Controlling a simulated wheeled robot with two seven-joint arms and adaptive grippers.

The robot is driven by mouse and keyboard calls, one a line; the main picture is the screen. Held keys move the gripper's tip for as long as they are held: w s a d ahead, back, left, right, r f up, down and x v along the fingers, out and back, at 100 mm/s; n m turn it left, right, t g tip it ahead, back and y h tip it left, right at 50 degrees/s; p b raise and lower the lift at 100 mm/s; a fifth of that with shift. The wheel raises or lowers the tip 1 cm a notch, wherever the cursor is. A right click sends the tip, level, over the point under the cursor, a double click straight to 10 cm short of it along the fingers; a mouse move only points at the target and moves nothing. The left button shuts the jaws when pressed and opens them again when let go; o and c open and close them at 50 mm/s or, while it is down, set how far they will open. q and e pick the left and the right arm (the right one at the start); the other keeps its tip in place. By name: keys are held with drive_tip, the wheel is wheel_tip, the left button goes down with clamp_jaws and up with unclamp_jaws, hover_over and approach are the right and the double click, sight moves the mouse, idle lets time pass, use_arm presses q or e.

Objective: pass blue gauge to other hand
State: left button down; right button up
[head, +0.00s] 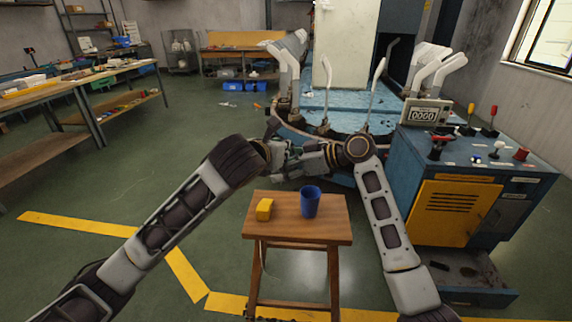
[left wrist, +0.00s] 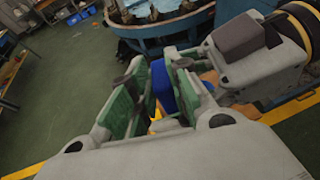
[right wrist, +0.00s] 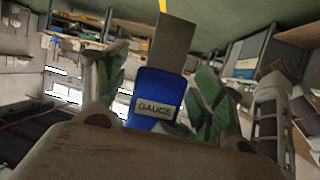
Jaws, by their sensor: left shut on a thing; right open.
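The blue gauge (right wrist: 155,97) shows in the right wrist view as a blue block with a "GAUGE" label and a flat grey plate at its top. It stands between the spread fingers of my right gripper (right wrist: 162,68), which is open around it. My left gripper (left wrist: 158,72) is shut on the gauge, of which blue shows between the fingers in the left wrist view (left wrist: 162,88). In the head view the two grippers meet above and behind the stool, and the gauge is hard to make out there. Whether the right fingers touch it I cannot tell.
A small wooden stool (head: 290,232) holds a blue cup (head: 310,202) and a yellow block (head: 264,209). A round blue machine (head: 335,115) stands behind my grippers. A blue cabinet (head: 405,165) with a yellow door is at the right. Workbenches line the left; the floor between is open.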

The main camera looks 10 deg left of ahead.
drive_tip(key=c, duration=1.1)
use_arm(q)
drive_tip(key=c, duration=1.3)
unclamp_jaws()
use_arm(e)
drive_tip(key=shift+c, duration=0.3)
use_arm(q)
drive_tip(key=shift+o, duration=0.2)
drive_tip(key=shift+s, duration=0.15)
use_arm(e)
drive_tip(key=shift+r, duration=0.1)
use_arm(q)
drive_tip(key=v, duration=1.1)
drive_tip(key=shift+s+a+r, duration=0.15)
drive_tip(key=shift+s+r, duration=0.05)
drive_tip(key=shift+s, duration=0.05)
drive_tip(key=shift+f, duration=0.15)
